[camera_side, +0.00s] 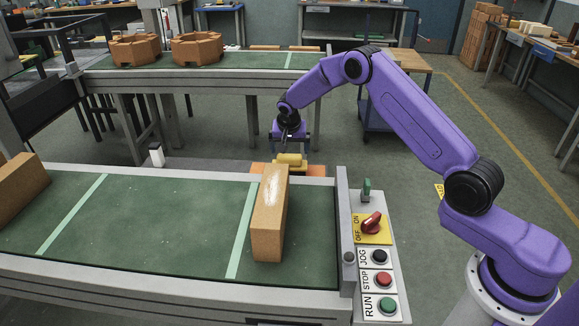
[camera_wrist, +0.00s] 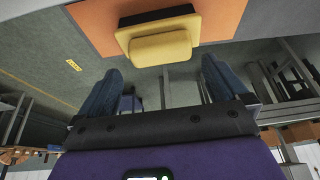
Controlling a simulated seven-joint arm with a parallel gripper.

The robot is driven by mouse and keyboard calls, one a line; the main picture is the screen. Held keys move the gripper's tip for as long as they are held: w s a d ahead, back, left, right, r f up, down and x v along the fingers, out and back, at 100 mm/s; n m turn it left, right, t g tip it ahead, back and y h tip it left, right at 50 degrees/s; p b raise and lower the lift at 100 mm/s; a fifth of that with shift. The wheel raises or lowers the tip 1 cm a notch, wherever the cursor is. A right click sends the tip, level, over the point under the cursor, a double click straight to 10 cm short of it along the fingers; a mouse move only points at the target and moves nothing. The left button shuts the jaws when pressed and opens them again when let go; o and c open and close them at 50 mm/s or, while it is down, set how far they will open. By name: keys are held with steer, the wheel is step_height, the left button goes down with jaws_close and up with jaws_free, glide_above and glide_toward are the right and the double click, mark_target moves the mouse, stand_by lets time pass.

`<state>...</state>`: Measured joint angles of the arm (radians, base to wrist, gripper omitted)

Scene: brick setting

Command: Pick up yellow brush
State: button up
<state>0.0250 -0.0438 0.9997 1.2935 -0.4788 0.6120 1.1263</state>
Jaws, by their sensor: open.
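The yellow brush (camera_side: 290,160) rests on an orange surface (camera_side: 318,170) behind the near conveyor, partly hidden by the brick in front of it. In the wrist view, the yellow brush (camera_wrist: 160,47) shows its yellow back over a dark base, on the orange surface (camera_wrist: 93,28). My gripper (camera_side: 291,140) is above the brush in the side view. In the wrist view, my gripper (camera_wrist: 160,80) has its two dark blue fingers spread wide, with nothing between them. The brush lies beyond the fingertips, roughly centred between them.
A brown brick (camera_side: 268,222) stands on the near green conveyor (camera_side: 150,228), close in front of the brush. Another brick (camera_side: 18,185) is at the left. A control panel (camera_side: 375,255) with buttons and a red switch is at the conveyor's right end. A back conveyor (camera_side: 255,62) carries brown blocks.

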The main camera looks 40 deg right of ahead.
mark_target(290, 155)
steer(key=shift+x, duration=2.1)
steer(key=shift+a, duration=0.1)
steer(key=c, duration=1.2)
steer(key=shift+r, duration=0.15)
step_height(290, 155, up, 10)
steer(key=shift+f, duration=0.1)
